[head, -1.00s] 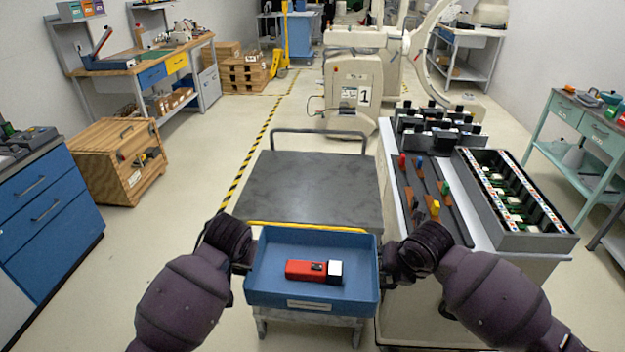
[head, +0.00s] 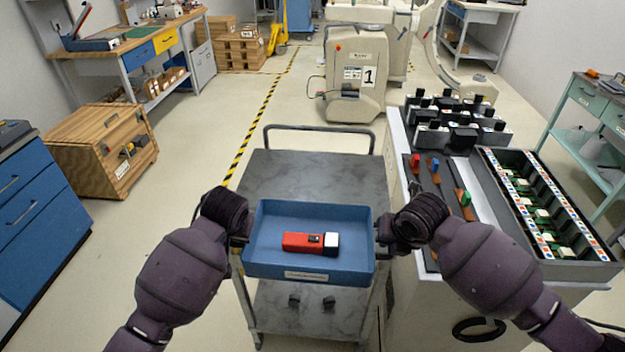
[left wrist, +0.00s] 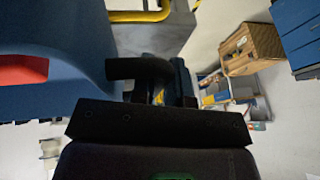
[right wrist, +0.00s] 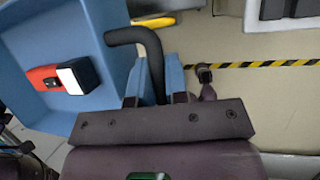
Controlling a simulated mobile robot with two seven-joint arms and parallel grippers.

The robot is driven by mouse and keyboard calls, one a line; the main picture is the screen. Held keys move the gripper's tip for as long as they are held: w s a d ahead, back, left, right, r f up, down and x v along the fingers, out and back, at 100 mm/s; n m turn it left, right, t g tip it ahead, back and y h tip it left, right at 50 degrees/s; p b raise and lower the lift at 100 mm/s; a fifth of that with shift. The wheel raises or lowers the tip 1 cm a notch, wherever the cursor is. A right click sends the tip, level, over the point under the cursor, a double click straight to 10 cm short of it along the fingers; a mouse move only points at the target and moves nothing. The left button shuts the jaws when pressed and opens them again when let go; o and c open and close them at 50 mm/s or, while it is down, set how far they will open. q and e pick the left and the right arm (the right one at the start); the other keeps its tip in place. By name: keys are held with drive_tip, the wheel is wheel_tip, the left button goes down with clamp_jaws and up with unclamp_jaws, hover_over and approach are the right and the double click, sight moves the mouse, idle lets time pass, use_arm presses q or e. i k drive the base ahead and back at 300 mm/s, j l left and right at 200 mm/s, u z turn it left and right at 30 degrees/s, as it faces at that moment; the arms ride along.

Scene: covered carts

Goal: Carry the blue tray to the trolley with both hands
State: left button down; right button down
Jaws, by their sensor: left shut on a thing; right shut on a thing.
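The blue tray (head: 290,268) is level in front of me, with a red flashlight-like object with a white end (head: 311,243) lying in it. My left gripper (head: 238,240) is shut on the tray's left side, and my right gripper (head: 384,238) is shut on its right side. The wrist views show the tray's wall beside each gripper, at the left (left wrist: 60,50) and at the right (right wrist: 100,30). The trolley (head: 310,178) has a grey top and a lower shelf, and its push handle is at the far end. The tray overlaps the trolley's near part; whether they touch is unclear.
A wooden crate (head: 100,150) and blue drawers (head: 40,220) are on the left. A white machine marked 1 (head: 355,75) stands beyond the trolley. The floor left of the trolley is clear.

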sight(312, 190)
drive_tip(key=i, duration=0.95)
